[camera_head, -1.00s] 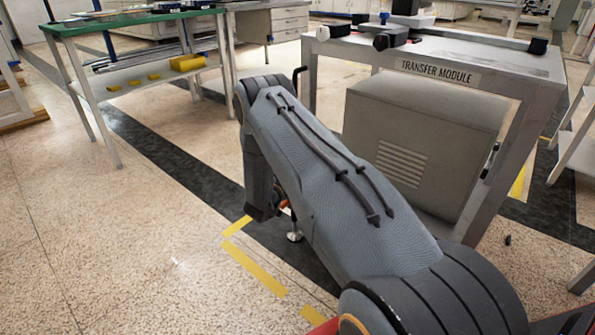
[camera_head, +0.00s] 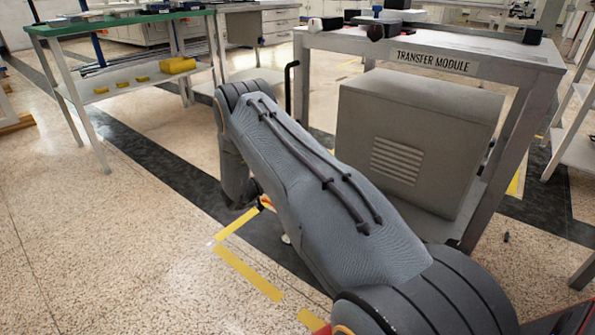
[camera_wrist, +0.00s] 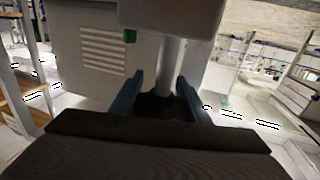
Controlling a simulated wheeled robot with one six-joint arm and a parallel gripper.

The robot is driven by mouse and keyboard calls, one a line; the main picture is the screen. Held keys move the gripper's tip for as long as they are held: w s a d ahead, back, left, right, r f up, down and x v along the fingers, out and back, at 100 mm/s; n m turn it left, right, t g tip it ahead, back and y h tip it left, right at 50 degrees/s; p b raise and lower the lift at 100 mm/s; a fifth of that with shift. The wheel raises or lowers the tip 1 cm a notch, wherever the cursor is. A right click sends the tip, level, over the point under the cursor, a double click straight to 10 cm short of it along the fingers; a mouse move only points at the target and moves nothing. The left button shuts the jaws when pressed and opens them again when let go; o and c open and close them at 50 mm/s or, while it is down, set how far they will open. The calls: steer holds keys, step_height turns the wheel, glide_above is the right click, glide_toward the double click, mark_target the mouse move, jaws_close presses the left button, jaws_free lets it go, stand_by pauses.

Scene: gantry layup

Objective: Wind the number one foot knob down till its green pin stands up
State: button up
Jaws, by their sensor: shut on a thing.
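In the wrist view the two blue fingers of my gripper (camera_wrist: 160,92) stand on both sides of a dark round foot knob (camera_wrist: 158,106) and are shut on it. A pale grey stem (camera_wrist: 170,62) rises from the knob into a grey block (camera_wrist: 165,14). A short green pin (camera_wrist: 130,36) shows at the block's lower left edge; whether it stands up I cannot tell. No number is readable on the foot. In the head view my forearm hides the gripper and the knob. The transfer module (camera_head: 545,62) stands to the right of my arm.
A grey vented cabinet (camera_head: 415,135) sits inside the module's frame; it also shows behind the fingers in the wrist view (camera_wrist: 88,70). A green-topped table (camera_head: 110,22) stands at the back left. Yellow tape (camera_head: 248,272) marks the floor, which is open at left.

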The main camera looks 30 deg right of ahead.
steer(key=o, duration=1)
steer(key=shift+o, duration=0.2)
steer(key=shift+s+a+p, duration=0.2)
steer(key=shift+a+p, duration=0.35)
steer(key=shift+a, duration=1.4)
steer(key=shift+s+a+p, duration=0.15)
steer(key=shift+a+p, duration=0.35)
steer(key=shift+a, duration=1.45)
